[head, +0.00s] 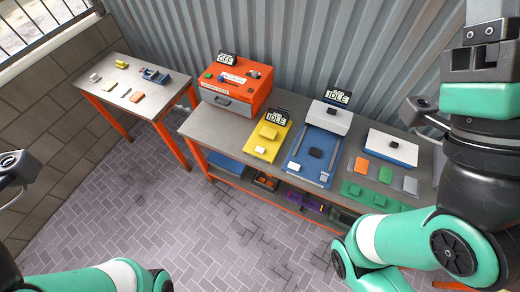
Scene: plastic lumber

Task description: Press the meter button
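Nothing in view is labelled as a meter, so I cannot tell which unit it is. A blue device with a white top (330,117) stands on the long bench with an IDLE display (338,97) and a dark block (315,152) on its bed. Left of it is a yellow device (267,138) with its own IDLE display (276,117). My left gripper is outside the picture.
An orange box (250,83) with an OFF display (227,59) and red and green buttons stands at the bench's left. Orange, green and grey plates and a green tray lie at its right. A side table (102,78) holds small parts. Bare floor lies in front.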

